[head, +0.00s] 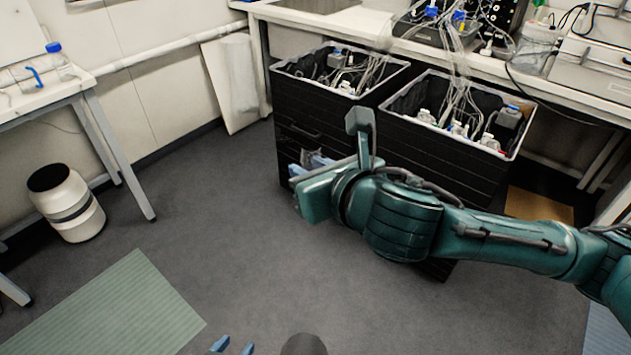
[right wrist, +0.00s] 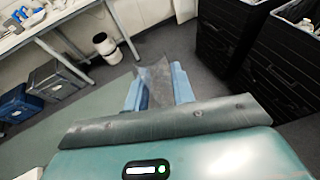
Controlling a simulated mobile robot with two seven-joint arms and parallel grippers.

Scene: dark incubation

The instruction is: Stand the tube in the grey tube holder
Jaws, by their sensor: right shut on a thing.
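My right gripper (head: 314,162) is over the floor in front of the black bins. In the right wrist view its blue fingers (right wrist: 157,88) are shut on a translucent grey piece (right wrist: 155,80), which looks like the tube and sticks out past the fingertips. My left gripper (head: 233,347) shows only as two blue fingertips at the bottom edge. They are apart with nothing seen between them. I cannot make out the grey tube holder in either view.
Two black bins (head: 297,128) of tubing and bottles stand against the back bench (head: 375,25). A white table (head: 85,78) with a blue-capped item stands at left, a white canister (head: 75,215) beneath it. A green mat (head: 105,310) lies on open grey floor.

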